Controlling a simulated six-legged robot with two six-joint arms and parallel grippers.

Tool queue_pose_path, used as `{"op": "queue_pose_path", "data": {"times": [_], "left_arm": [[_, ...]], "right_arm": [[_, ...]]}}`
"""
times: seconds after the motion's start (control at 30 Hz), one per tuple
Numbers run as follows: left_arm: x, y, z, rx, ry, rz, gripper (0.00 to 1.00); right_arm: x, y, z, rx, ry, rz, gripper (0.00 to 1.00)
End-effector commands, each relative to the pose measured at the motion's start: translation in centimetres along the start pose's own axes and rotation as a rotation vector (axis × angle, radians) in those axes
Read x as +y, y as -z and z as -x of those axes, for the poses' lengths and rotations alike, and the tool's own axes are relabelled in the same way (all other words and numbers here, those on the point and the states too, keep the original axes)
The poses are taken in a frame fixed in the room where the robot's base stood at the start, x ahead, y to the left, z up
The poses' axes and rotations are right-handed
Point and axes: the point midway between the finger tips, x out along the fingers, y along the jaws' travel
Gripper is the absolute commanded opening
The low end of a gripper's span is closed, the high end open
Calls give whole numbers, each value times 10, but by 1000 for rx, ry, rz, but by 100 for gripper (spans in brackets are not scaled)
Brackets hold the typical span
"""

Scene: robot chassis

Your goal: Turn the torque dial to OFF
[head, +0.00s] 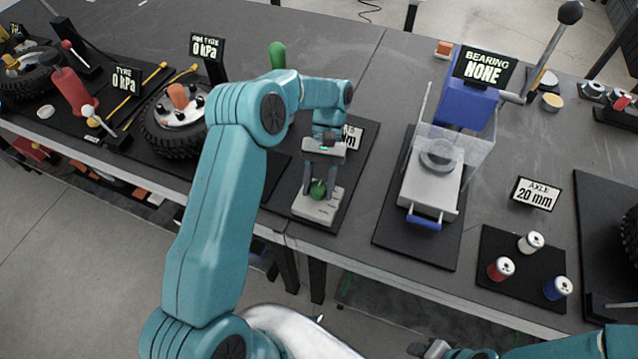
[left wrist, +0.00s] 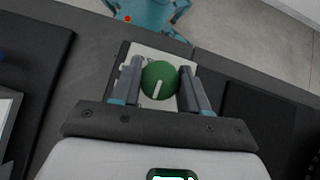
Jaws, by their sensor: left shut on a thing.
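The torque dial is a green round knob (head: 318,190) on a pale grey block (head: 316,208) near the front edge of the bench. My left gripper (head: 319,187) reaches down over it from above, with one finger on each side. In the left wrist view the green knob (left wrist: 158,72) sits between the fingers of my left gripper (left wrist: 160,80), which is shut on it. A white pointer mark on the knob runs toward the lower edge of that view, tilted slightly. No OFF label is readable. My right gripper (head: 436,349) shows only partly at the bottom edge.
A sign (head: 352,136), partly hidden by my left arm, stands behind the dial. A bearing press (head: 432,185) with a clear guard stands to the right. A wheel (head: 178,118) lies to the left.

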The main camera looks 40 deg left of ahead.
Motion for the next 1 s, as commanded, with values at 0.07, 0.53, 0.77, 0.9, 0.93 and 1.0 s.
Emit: {"op": "queue_pose_path", "data": {"times": [0.07, 0.53, 0.77, 0.9, 0.93, 1.0], "left_arm": [[-1, -2, 2, 1, -16, 17, 14], [-1, -1, 2, 1, -40, 41, 14], [0, -1, 1, 1, -40, 40, 69], [0, -1, 1, 0, -40, 39, 69], [0, -1, 1, 0, -40, 39, 69], [0, 0, 0, 0, -39, 39, 69]], "right_arm": [[0, 0, 1, 0, 0, 0, 43], [0, 0, 0, 0, 0, 0, 43], [0, 0, 0, 0, 0, 0, 43], [0, 0, 0, 0, 0, 0, 43], [0, 0, 0, 0, 0, 0, 43], [0, 0, 0, 0, 0, 0, 43]]}}
